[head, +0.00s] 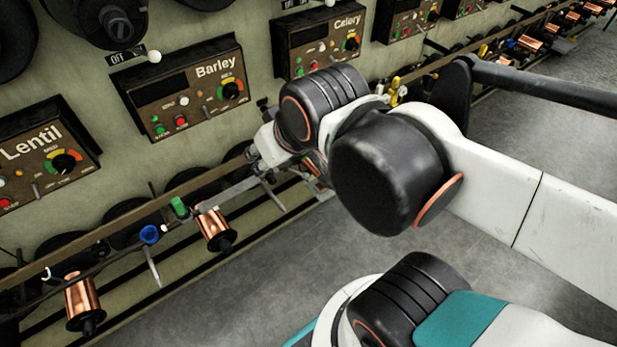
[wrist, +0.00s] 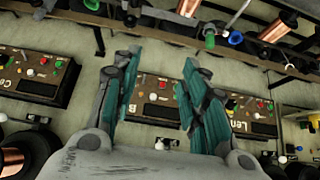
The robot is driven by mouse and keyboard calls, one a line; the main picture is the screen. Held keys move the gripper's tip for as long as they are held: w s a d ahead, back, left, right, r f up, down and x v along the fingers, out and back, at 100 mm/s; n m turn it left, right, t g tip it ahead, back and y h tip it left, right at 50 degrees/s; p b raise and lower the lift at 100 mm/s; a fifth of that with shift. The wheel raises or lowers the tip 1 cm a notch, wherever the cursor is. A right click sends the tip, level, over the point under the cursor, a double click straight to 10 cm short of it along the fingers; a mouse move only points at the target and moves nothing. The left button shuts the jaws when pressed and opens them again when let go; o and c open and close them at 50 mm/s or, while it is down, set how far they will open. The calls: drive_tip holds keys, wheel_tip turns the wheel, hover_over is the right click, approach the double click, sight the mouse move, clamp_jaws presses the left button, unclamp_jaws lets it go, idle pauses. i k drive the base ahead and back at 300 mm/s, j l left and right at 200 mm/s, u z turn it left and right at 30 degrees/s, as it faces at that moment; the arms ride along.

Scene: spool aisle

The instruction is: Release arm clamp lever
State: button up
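My gripper (wrist: 158,62) is open and empty in the wrist view, with its teal-padded fingers apart in front of the Barley panel. In the head view its fingers are largely hidden behind my arm. A thin grey lever (head: 153,266) hangs below the rail, under a blue knob (head: 150,234). A second grey lever (head: 272,196) hangs close below my wrist. I cannot tell which of them is the clamp lever. A flat grey arm (head: 232,192) runs along the rail near a green block (head: 179,206). The fingers touch none of these that I can see.
The Barley panel (head: 188,88) and Lentil panel (head: 45,152) are on the wall, with a white-knobbed switch (head: 154,56) above Barley. Copper spools (head: 214,228) (head: 82,300) stick out from the rail (head: 105,232). The grey floor (head: 270,270) in front is clear.

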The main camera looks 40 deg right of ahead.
sight(306, 175)
drive_tip(key=j+z, duration=0.25)
drive_tip(key=z, duration=0.15)
drive_tip(key=j+z, duration=0.4)
drive_tip(key=k+j+z, duration=0.1)
drive_tip(key=z, duration=0.3)
